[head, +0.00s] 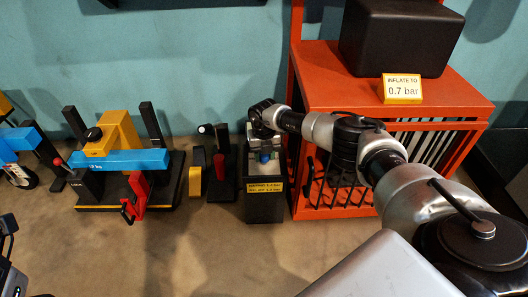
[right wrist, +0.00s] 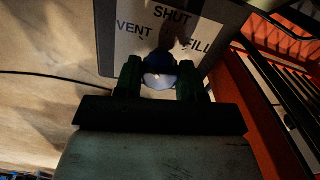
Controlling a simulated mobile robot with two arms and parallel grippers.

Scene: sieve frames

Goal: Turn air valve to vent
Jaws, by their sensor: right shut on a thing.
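The air valve is a black post (head: 264,207) with a yellow label on its front, left of the orange cage. Its blue handle (head: 265,157) shows under my right gripper (head: 262,148), which reaches down from above. In the right wrist view the blue handle (right wrist: 160,67) lies between the two dark green fingers of my right gripper (right wrist: 160,82), shut on it. Behind it a white dial plate (right wrist: 133,42) reads VENT at left, SHUT at top and FILL at right. Where the handle points cannot be told. My left gripper is not seen.
The orange cage (head: 447,102) stands close on the right, bearing a black box (head: 400,38) and a yellow "inflate to 0.7 bar" sign (head: 402,89). Left stand a small device with yellow and red levers (head: 195,181) and a yellow-blue apparatus (head: 118,160).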

